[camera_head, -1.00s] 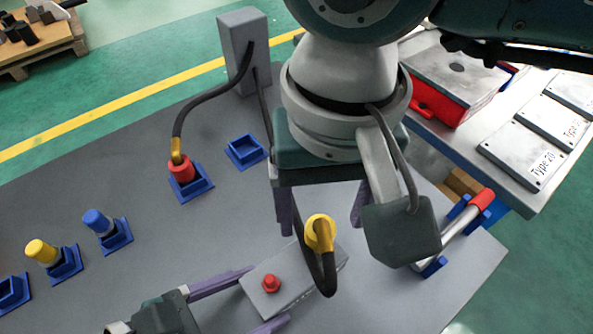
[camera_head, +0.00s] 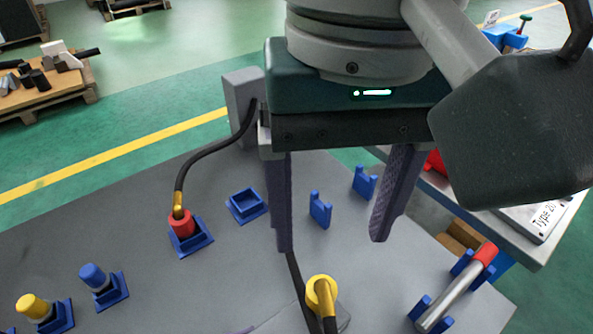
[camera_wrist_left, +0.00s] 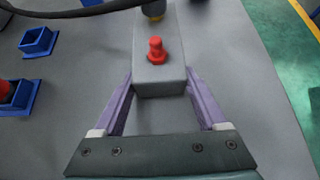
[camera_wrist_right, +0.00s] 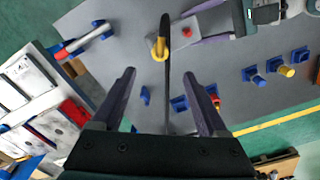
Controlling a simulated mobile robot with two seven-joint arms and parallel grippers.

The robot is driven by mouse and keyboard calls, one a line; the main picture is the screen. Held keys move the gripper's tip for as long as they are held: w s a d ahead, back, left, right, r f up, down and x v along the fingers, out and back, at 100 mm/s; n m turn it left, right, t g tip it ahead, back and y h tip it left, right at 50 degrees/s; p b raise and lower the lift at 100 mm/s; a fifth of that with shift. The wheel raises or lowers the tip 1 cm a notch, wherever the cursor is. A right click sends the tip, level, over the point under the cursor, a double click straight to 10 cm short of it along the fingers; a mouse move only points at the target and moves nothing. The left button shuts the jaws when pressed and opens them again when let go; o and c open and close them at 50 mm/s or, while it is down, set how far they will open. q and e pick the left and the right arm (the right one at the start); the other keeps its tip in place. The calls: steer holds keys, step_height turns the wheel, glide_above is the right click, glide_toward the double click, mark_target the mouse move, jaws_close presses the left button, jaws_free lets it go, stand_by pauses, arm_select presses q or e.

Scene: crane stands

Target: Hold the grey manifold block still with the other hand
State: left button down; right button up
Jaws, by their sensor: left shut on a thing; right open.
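The grey manifold block (camera_wrist_left: 160,82) lies on the grey table, with a red knob (camera_wrist_left: 157,52) on top. A yellow plug (camera_head: 321,289) with a black cable is at its far end. My left gripper (camera_wrist_left: 160,85) is shut on the block, one lavender finger along each side. In the head view the block is mostly cut off by the bottom edge. My right gripper (camera_head: 332,245) is open and empty, raised above the table, its fingers pointing down. In the right wrist view the yellow plug (camera_wrist_right: 157,48) shows beyond its fingertips, apart from them.
A red plug (camera_head: 182,224) stands in a blue holder, beside an empty blue holder (camera_head: 247,206). Yellow (camera_head: 33,307) and blue (camera_head: 93,276) capped pieces stand at left. A red-ended grey rod (camera_head: 456,290) rests in blue supports at right. A grey post (camera_head: 241,105) stands behind.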

steer(key=shift+r, duration=2.35)
arm_select(q)
jaws_free()
